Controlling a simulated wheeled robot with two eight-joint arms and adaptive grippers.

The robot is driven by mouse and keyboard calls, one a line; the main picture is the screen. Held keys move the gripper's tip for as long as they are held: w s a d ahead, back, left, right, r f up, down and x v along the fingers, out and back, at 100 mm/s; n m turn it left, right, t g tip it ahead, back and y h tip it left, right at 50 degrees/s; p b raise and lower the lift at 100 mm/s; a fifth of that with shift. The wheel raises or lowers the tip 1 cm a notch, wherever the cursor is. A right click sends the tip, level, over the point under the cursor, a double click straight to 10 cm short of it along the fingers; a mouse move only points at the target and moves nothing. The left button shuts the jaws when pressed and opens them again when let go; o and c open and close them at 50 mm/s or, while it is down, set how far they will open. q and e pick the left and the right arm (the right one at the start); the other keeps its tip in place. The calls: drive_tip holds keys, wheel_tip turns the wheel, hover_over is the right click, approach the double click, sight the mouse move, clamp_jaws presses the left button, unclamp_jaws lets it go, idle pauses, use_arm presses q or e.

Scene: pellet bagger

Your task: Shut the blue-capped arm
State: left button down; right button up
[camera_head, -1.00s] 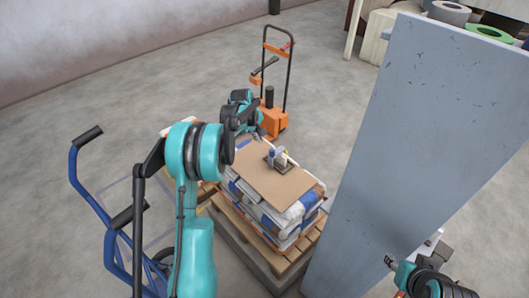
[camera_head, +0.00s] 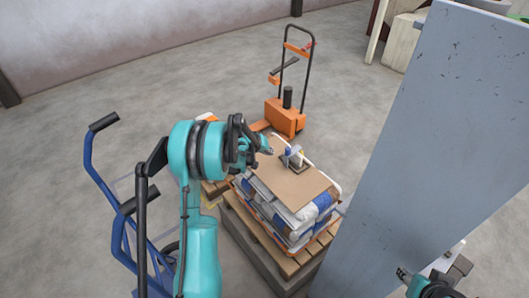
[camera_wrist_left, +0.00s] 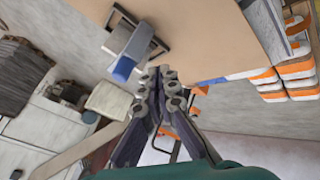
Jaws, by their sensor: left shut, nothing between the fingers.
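The blue-capped arm (camera_head: 288,152) belongs to a small grey device (camera_head: 297,160) on the cardboard sheet (camera_head: 275,178) that tops the bag stack. In the left wrist view the blue cap (camera_wrist_left: 123,69) sits at the end of a pale grey block (camera_wrist_left: 130,41) within a dark frame. My left gripper (camera_head: 268,151) is just left of the device, pointing at it. In the left wrist view its fingertips (camera_wrist_left: 158,74) are together and empty, close beside the blue cap. Contact cannot be told. My right gripper (camera_head: 404,274) is partly visible at the bottom right, its jaws unclear.
Stacked bags (camera_head: 290,227) rest on a wooden pallet (camera_head: 304,257). A tall grey panel (camera_head: 425,150) stands right of the stack. A blue hand truck (camera_head: 92,165) is at the left, an orange pallet truck (camera_head: 286,117) behind. Open floor lies at the back left.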

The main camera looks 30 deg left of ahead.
sight(292, 154)
use_arm(q)
drive_tip(key=w+d, duration=0.1)
drive_tip(key=w+d+b, duration=0.1)
drive_tip(key=w+d, duration=0.1)
drive_tip(key=shift+w+d+f, duration=0.1)
drive_tip(key=shift+w+f, duration=0.1)
drive_tip(key=shift+f, duration=0.15)
drive_tip(key=shift+w+d+r, duration=0.25)
drive_tip(key=shift+w+d, duration=0.3)
drive_tip(key=shift+w, duration=0.25)
